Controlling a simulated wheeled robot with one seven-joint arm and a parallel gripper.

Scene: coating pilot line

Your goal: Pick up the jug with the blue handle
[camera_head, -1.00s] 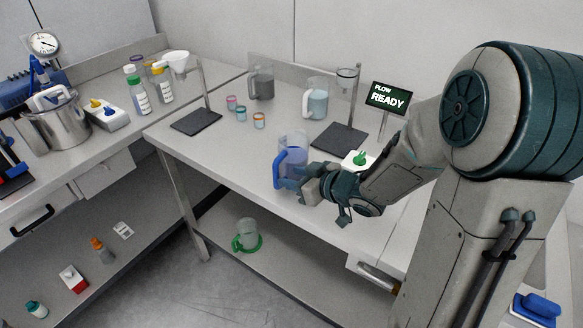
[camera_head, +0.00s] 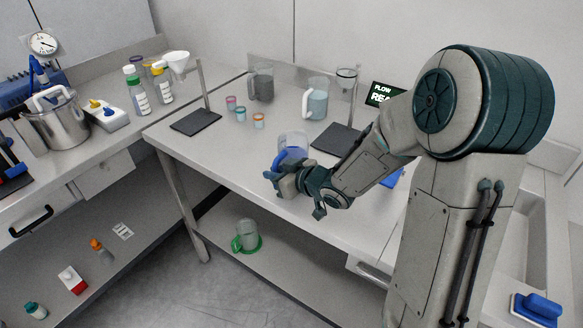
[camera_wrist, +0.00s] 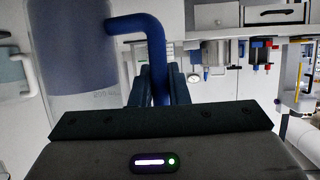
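The jug with the blue handle (camera_head: 294,140) stands upright near the front edge of the middle bench, clear-walled with blue-violet contents. In the wrist view the jug (camera_wrist: 75,55) fills the left side, its top out of frame. Its blue handle (camera_wrist: 157,60) comes off to the right, bends and runs down between my two dark fingers. My gripper (camera_wrist: 160,88) looks shut on the handle, with a finger close against each side. In the head view my gripper (camera_head: 285,182) covers the jug's lower part and most of the handle.
A clear jug with a white handle (camera_head: 316,100) and a grey jug (camera_head: 262,84) stand behind. A dark stand base (camera_head: 338,139) is close behind right. Small cups (camera_head: 240,114) are to the left. A green-handled jug (camera_head: 246,236) is on the lower shelf.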

